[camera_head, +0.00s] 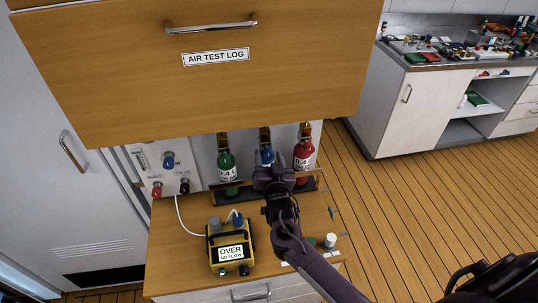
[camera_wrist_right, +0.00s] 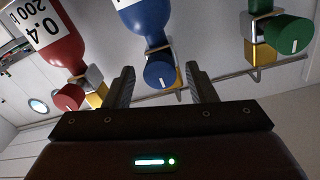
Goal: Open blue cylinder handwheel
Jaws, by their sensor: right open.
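The blue cylinder (camera_wrist_right: 140,25) stands in the middle of the rack, between the green and red ones. In the right wrist view, which is turned upside down, its round blue handwheel (camera_wrist_right: 160,75) with a white mark faces me. My right gripper (camera_wrist_right: 160,87) is open, one finger on each side of the handwheel, with visible gaps and no clear contact. In the head view, my right gripper (camera_head: 272,178) is in front of the blue cylinder (camera_head: 267,155) and hides most of its body. My left gripper is not in view.
The green cylinder (camera_head: 227,168) and red cylinder (camera_head: 303,158) flank closely. A wooden cabinet (camera_head: 215,95) marked AIR TEST LOG overhangs the rack. A yellow meter (camera_head: 231,248) reading OVER stands on the bench. A valve panel (camera_head: 165,165) is at the left.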

